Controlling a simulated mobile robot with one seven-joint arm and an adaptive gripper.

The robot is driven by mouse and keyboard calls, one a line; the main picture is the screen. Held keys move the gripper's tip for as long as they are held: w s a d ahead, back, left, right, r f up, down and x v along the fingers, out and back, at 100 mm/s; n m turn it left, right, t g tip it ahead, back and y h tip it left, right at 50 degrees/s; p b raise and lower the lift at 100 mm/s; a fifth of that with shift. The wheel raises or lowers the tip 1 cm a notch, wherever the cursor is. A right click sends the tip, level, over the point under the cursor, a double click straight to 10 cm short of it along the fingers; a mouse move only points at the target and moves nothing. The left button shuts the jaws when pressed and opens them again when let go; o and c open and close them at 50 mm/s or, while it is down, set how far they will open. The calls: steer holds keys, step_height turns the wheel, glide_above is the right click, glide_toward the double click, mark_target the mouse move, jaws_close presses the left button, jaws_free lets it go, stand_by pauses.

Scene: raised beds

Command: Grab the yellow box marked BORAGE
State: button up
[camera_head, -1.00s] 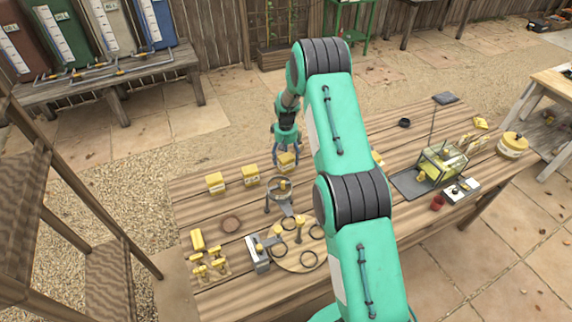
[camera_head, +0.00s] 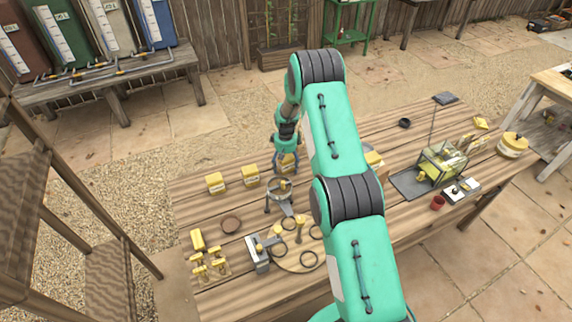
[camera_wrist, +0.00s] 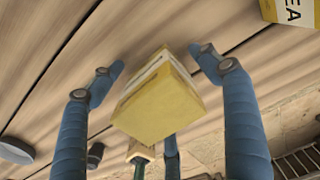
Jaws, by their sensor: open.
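Several yellow boxes stand in a row on the wooden table, and I cannot read the word BORAGE on any of them. My gripper (camera_head: 286,158) is over the yellow box (camera_head: 288,166) nearest the arm. In the wrist view this yellow box (camera_wrist: 160,108) sits between the open blue fingers (camera_wrist: 157,66), with gaps on both sides. Its pale label is too steeply angled to read. Another yellow box (camera_wrist: 288,10) at the top right of the wrist view shows the letters "EA".
Two more yellow boxes (camera_head: 215,183) (camera_head: 250,175) stand left of my gripper. A grey metal stand (camera_head: 279,190) is close in front. A glass tank (camera_head: 441,163) stands at right.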

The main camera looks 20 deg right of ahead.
stand_by(0.4)
steer(key=c, duration=1.5)
steer(key=shift+r, duration=0.1)
steer(key=shift+c, duration=0.2)
steer(key=shift+r, duration=5)
